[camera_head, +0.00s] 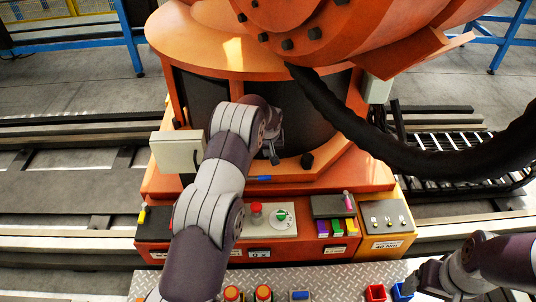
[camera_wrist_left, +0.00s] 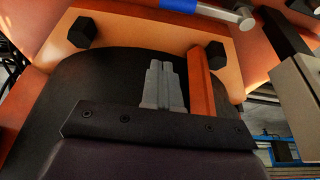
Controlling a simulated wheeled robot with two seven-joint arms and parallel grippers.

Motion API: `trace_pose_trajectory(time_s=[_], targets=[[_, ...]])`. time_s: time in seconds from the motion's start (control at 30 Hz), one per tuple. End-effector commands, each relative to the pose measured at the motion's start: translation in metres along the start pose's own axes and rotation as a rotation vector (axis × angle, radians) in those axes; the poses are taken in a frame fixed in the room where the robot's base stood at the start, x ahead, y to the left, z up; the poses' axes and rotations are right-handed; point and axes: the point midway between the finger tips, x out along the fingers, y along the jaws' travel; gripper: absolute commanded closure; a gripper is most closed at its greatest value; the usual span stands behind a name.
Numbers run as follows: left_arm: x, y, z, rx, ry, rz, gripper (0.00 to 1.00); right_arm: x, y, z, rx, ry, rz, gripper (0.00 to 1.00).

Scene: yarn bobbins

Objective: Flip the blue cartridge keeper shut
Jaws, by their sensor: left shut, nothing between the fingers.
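A small blue bar (camera_head: 260,178), which looks like the cartridge keeper, lies on the orange base above the control panel. In the left wrist view a blue bar with a silver end (camera_wrist_left: 195,6) crosses the top edge, partly out of frame; I cannot tell whether it stands open or closed. My left gripper (camera_head: 273,155) is above and behind the blue bar, apart from it. In the left wrist view its grey fingers (camera_wrist_left: 163,85) are together and empty. My right gripper (camera_head: 415,284) is at the lower right; its fingers are too small to read.
A control panel with a red button (camera_head: 256,208) and a green-marked dial (camera_head: 281,216) is in front. Purple, green and yellow cartridges (camera_head: 337,228) sit right of it. A thick black cable (camera_head: 400,155) hangs at right.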

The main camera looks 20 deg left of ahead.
Motion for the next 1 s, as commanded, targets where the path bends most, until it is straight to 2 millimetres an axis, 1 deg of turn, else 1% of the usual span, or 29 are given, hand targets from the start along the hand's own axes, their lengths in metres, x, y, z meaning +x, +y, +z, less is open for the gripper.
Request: trace_pose_trajectory(time_s=[0.03, 0.1, 0.3, 0.33, 0.37, 0.4, 0.5, 0.6, 0.73, 1.0], targets=[[0.012, 0.000, 0.001, 0.000, -0.001, 0.000, 1.00, 0.002, 0.000, 0.000, 0.000, 0.000, 0.000, 0.19], [0.028, 0.000, 0.001, 0.000, -0.001, 0.000, 1.00, 0.003, 0.000, 0.000, 0.000, 0.000, 0.000, 0.19], [0.072, 0.000, 0.002, 0.000, -0.001, 0.000, 1.00, 0.009, 0.000, 0.001, 0.000, 0.000, 0.000, 0.19], [0.076, 0.000, 0.002, 0.000, 0.000, 0.000, 1.00, 0.008, 0.000, 0.001, 0.000, 0.000, 0.000, 0.19], [0.067, 0.000, 0.006, 0.001, -0.001, -0.001, 1.00, 0.001, 0.000, 0.000, 0.000, -0.001, 0.000, 0.19], [0.065, 0.000, 0.013, 0.001, -0.002, -0.001, 1.00, -0.001, 0.000, 0.000, 0.000, 0.000, 0.000, 0.19], [0.065, 0.000, 0.027, 0.000, -0.001, -0.001, 1.00, -0.003, 0.000, -0.001, 0.000, 0.000, 0.000, 0.19], [0.065, 0.000, 0.035, -0.001, -0.001, -0.001, 1.00, -0.004, 0.000, -0.001, 0.000, 0.000, 0.000, 0.19], [0.064, 0.000, 0.039, 0.000, 0.001, 0.000, 1.00, -0.005, 0.000, -0.001, 0.000, 0.000, 0.000, 0.19], [0.065, 0.000, 0.040, 0.000, 0.001, 0.000, 1.00, -0.004, 0.000, -0.001, 0.000, 0.000, 0.000, 0.19]])
